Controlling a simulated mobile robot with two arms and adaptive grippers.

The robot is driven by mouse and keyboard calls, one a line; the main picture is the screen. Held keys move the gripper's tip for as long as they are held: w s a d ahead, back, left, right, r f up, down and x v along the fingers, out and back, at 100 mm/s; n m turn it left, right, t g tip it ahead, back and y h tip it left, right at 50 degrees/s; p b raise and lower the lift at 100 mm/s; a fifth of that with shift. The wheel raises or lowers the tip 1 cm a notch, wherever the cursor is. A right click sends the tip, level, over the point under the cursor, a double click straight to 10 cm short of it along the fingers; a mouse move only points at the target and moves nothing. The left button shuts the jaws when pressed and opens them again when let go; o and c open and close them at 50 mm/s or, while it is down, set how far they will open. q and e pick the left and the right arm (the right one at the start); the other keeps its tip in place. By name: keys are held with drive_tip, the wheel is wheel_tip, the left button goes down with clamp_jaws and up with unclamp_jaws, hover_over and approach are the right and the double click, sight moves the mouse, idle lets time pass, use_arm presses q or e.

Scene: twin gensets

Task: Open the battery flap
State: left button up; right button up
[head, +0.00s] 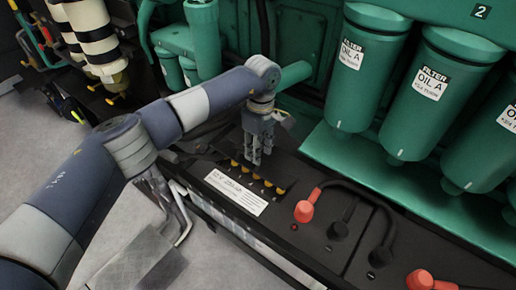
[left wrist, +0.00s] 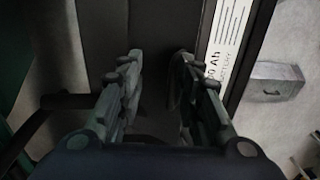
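The black battery (head: 318,238) lies along the lower middle of the head view, with a white label (head: 236,192) and a row of yellow-orange caps (head: 262,180) beside it. The label also shows in the left wrist view (left wrist: 230,35). My left gripper (head: 254,160) points down at the battery's top, close to the caps. In the left wrist view its two fingers (left wrist: 158,60) stand apart, with a dark surface and a small dark round part between them. I cannot make out the flap's edges or whether the fingers touch it. My right gripper is not in view.
Red terminal covers (head: 307,210) and black cables (head: 375,205) lie right of my left gripper. Green oil filters (head: 418,100) hang behind. Green pipework (head: 203,40) stands at the back left. A grey box (left wrist: 275,80) rests on the pale floor beside the battery.

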use_arm(q)
drive_tip(key=shift+d, duration=0.15)
wheel_tip(320, 180, up, 12)
drive_tip(key=shift+w, duration=0.25)
idle(0.6)
